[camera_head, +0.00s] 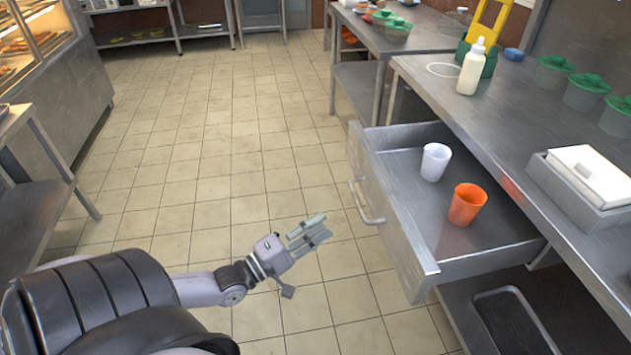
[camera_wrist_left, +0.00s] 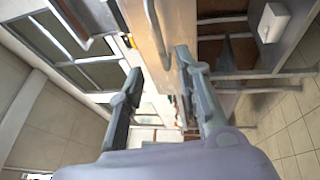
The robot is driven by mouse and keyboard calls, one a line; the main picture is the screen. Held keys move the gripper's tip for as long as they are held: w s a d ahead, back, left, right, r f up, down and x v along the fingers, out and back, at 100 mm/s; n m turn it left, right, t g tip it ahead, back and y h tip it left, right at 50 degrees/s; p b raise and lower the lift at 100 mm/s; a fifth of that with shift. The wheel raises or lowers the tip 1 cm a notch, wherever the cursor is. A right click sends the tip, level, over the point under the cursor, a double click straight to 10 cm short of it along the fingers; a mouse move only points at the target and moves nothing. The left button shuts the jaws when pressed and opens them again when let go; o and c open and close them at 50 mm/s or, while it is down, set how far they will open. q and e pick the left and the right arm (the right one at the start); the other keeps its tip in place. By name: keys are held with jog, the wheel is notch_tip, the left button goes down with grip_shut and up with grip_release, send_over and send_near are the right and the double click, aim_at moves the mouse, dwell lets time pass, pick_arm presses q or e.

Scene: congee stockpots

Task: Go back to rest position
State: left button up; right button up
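My left gripper (camera_head: 322,228) hangs over the tiled floor, left of the open drawer, with its arm coming in from the lower left. It is empty. In the left wrist view its two fingers (camera_wrist_left: 158,70) stand apart with nothing between them. My right gripper is not in view.
The open drawer (camera_head: 405,215) juts out from the steel counter (camera_head: 500,110) and holds a white cup (camera_head: 435,162) and an orange cup (camera_head: 467,204). A bottle (camera_head: 471,68) and green-lidded containers (camera_head: 586,92) stand on the counter. The tiled floor (camera_head: 220,150) is clear.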

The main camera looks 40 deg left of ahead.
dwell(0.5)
pick_arm(q)
jog(key=s+d+f+m+g+y, duration=0.1)
jog(key=s+d+f+m+g, duration=0.3)
jog(key=f, duration=0.7)
jog(key=s+d+f+m+g+y, duration=0.2)
jog(key=s+f+m+g, duration=0.25)
jog(key=f, duration=0.65)
jog(key=s+d+f+m+g+y, duration=0.1)
jog(key=s+d+f+m+g, duration=0.3)
jog(key=f, duration=0.7)
jog(key=s+d+f+m+g+y, duration=0.1)
jog(key=s+d+f+m+g, duration=0.2)
jog(key=s+f+m+g, duration=0.4)
jog(key=s+a+r+p, duration=0.1)
jog(key=s+r+p, duration=0.1)
jog(key=s+p, duration=0.5)
jog(key=s+a+r+n+t+p, duration=0.1)
jog(key=s+r+p, duration=0.1)
jog(key=s+p, duration=0.6)
jog(key=shift+s+a, duration=0.3)
jog(key=shift+s, duration=0.25)
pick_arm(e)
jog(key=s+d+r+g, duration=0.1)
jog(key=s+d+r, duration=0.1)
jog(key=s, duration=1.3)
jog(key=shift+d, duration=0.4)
